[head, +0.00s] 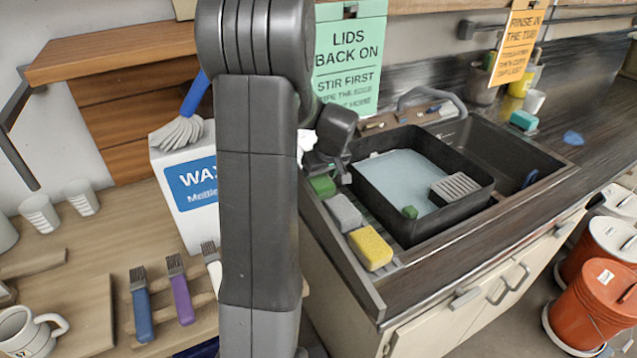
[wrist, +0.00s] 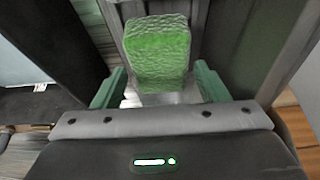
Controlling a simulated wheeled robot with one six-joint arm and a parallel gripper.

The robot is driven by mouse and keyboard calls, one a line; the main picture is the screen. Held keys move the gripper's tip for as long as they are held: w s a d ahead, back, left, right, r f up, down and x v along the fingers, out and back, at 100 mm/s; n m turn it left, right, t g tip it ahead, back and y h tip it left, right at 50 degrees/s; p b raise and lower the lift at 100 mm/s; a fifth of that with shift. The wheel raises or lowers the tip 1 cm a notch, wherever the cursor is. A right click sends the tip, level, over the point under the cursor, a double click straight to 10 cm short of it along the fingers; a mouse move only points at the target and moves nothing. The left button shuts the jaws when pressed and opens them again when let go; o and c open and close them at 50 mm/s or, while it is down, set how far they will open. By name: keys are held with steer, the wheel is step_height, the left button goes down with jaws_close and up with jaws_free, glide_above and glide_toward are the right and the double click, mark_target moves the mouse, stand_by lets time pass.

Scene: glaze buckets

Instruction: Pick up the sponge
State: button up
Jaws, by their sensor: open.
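A green sponge (head: 322,186) lies at the back of a row on the ledge left of the sink, beside a grey sponge (head: 344,213) and a yellow sponge (head: 370,248). In the wrist view, a green sponge (wrist: 157,52) shows between and ahead of the two green fingers. My gripper (wrist: 160,80) is open, with a gap on each side of the sponge. In the head view, my dark wrist hangs just above the green sponge, and my arm hides part of the gripper.
A black tub (head: 440,226) of pale water stands in the sink, holding a small green piece (head: 410,212) and a grey slotted block (head: 455,187). A wax box (head: 185,195) stands left of my arm. Orange buckets (head: 595,305) stand at right. A teal block (head: 523,120) lies behind the sink.

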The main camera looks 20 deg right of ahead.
steer(key=shift+x, duration=1.1)
steer(key=shift+f+b, duration=0.3)
steer(key=shift+b, duration=0.1)
steer(key=c, duration=0.7)
